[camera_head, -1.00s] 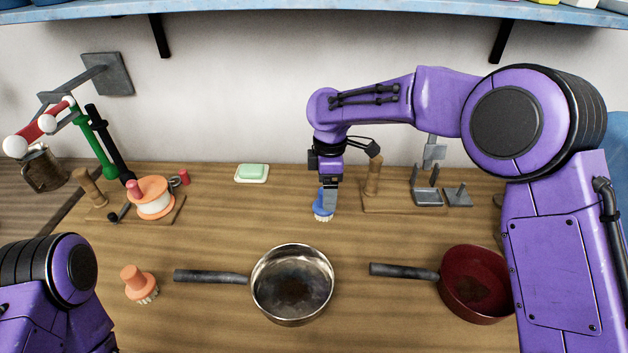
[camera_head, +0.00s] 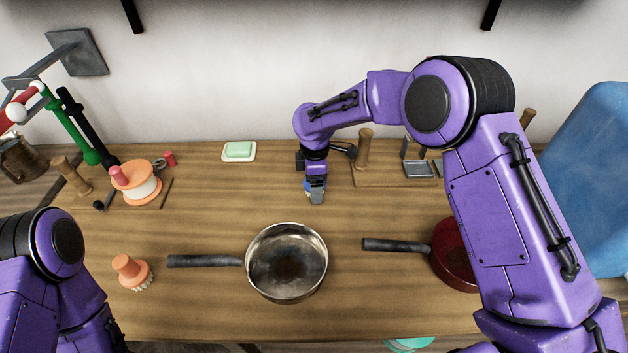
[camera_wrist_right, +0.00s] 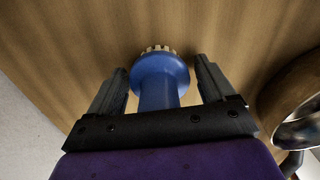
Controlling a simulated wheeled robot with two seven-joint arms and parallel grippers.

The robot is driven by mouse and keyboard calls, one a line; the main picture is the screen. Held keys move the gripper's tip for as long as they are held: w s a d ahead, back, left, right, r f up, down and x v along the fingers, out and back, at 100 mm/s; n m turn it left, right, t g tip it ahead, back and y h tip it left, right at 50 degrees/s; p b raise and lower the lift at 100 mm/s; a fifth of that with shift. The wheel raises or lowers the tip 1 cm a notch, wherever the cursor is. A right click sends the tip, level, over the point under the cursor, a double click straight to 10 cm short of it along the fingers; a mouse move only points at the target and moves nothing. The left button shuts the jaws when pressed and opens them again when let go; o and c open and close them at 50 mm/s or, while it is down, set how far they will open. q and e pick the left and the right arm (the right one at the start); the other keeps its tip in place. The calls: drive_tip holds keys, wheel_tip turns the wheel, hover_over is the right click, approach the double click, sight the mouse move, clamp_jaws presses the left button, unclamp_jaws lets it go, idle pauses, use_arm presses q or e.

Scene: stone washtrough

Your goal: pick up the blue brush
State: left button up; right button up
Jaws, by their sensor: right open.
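The blue brush (camera_wrist_right: 160,82) stands on the wooden table between the two fingers of my right gripper (camera_wrist_right: 162,84) in the right wrist view. The fingers are apart, one on each side of it, with a gap at each side; its pale bristles show at the far edge. In the head view my right gripper (camera_head: 316,192) points down near the back of the table, and only a bit of the blue brush (camera_head: 306,186) shows beside it. My left arm is at the lower left; its gripper is not visible.
A steel pan (camera_head: 287,262) stands in front of my right gripper, and a red pan (camera_head: 452,256) is partly behind my right arm. An orange brush (camera_head: 130,270) is at the left. A soap dish (camera_head: 239,151) lies at the back. A wooden peg stand (camera_head: 364,152) stands right of the gripper.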

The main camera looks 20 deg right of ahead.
drive_tip(key=c, duration=1.1)
drive_tip(key=shift+c, duration=0.2)
